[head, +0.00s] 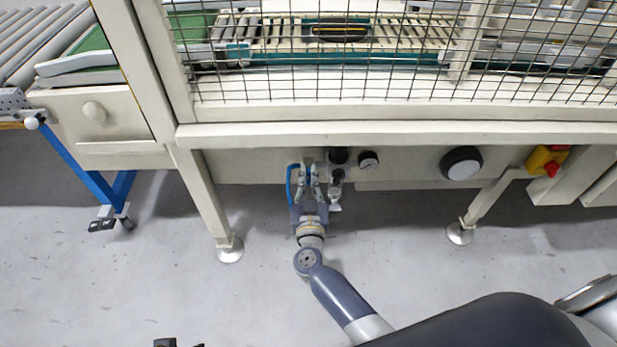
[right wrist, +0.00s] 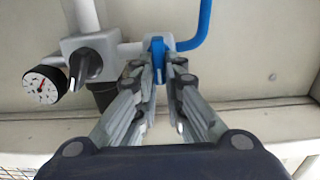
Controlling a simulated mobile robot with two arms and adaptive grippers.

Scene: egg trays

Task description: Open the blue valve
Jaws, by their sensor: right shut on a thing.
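The blue valve (right wrist: 158,62) shows in the right wrist view as a blue handle on a white pipe fitting, with a blue hose leading from it. My right gripper (right wrist: 160,72) has its two fingertips closed on the sides of the blue handle. In the head view my right gripper (head: 309,178) reaches up under the machine's front beam beside the blue hose (head: 291,180); the handle itself is hidden there by the fingers. At the bottom edge, a small dark piece (head: 165,342) may be part of my left gripper, but its jaw state is unclear.
A machine leg (head: 209,205) stands left of my arm. The grey floor is mostly clear.

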